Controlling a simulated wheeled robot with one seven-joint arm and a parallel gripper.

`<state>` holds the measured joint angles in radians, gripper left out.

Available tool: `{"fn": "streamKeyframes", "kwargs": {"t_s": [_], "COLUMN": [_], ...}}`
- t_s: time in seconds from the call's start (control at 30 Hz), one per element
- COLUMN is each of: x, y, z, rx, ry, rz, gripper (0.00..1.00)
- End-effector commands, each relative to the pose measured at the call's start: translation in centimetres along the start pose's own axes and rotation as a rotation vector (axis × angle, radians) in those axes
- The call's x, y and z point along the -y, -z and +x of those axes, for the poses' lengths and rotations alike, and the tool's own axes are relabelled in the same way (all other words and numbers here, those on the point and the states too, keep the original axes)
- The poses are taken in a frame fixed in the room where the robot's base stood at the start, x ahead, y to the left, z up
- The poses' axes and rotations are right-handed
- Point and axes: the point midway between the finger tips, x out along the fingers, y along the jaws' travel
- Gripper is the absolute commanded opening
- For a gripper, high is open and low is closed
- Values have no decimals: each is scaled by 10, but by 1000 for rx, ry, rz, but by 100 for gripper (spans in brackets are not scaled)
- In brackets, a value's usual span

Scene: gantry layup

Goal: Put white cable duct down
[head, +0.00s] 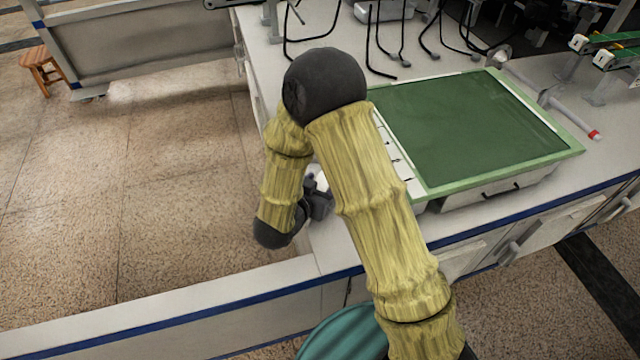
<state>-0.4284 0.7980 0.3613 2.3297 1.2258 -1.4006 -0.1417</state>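My arm reaches across the middle of the head view and bends down on the left side. My gripper (319,201) is a small dark shape at the left end of the worktop, partly hidden by my arm. A small white piece (322,181) shows right beside the gripper. It may be part of the white cable duct, but most of it is hidden and I cannot tell whether the gripper holds it. The fingertips cannot be made out.
A green board (470,125) with a pale green frame lies on the worktop, right of my arm. A white strip (398,160) with dark marks runs along its left edge. Black wire stands (385,45) are behind it. A wooden stool (42,68) stands far left.

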Motion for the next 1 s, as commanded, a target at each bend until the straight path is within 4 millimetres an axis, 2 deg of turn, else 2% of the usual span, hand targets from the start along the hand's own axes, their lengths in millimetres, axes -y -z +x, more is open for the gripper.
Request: {"fn": "streamKeyframes", "kwargs": {"t_s": [0.37,0.47,1.0], "x": [0,1,1], "y": [4,4,4], "z": [-2,-10,-108], "rx": [0,1,1], "ry": [0,2,5], "rz": [1,-1,-2], "gripper": [58,58,58]}}
